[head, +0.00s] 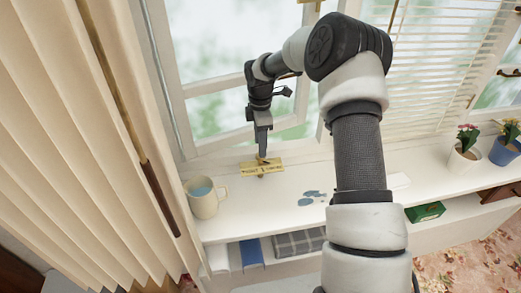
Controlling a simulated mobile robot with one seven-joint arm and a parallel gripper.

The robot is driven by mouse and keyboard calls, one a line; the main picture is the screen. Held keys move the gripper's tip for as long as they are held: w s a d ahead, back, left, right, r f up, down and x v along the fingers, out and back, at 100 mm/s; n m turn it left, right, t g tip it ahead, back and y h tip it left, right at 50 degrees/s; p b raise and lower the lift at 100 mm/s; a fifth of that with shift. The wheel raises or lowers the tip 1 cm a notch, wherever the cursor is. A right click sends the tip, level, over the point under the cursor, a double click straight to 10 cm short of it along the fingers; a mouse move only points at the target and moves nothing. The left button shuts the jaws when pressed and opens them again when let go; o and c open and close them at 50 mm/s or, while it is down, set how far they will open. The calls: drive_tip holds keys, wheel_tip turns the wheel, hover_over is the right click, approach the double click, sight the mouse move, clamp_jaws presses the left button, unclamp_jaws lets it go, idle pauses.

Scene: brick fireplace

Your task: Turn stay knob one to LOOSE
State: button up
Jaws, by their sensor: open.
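A small yellow plate (274,169) with dark markings, too small to read, sits on the white sill. It appears to be the place of the stay knob. A small dark piece (261,176) shows at its front edge; I cannot tell if this is the knob. My gripper (262,155) points down at the plate, with its fingertips at or just above it. The jaws are open, but the gap is too small to see clearly. The knob itself is largely hidden by the fingers, and contact cannot be told.
Blue-grey puddles (311,198) lie to the right. The window frame (180,120) rises behind, and a cream curtain (60,130) hangs at left. Flower pots (466,160) stand at far right. Books (251,252) sit below.

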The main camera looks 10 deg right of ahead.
wheel_tip(320, 180, up, 14)
drive_tip(key=shift+f, duration=0.2)
drive_tip(key=shift+r, duration=0.1)
drive_tip(key=s+r+m+t+h+p, duration=0.1)
drive_tip(key=s+r+m+t+p, duration=0.1)
drive_tip(key=s+r+m, duration=0.95)
drive_tip(key=s+r+m+t, duration=0.1)
drive_tip(key=s+m, duration=0.2)
drive_tip(key=s, duration=0.8)
drive_tip(key=s+r+m+t+y+p, duration=0.1)
drive_tip(key=s+r+m+t, duration=0.1)
drive_tip(key=s, duration=1)
drive_tip(key=shift+d+r+m+t, duration=0.25)
drive_tip(key=shift+m+t, duration=0.05)
drive_tip(key=shift+m, duration=0.55)
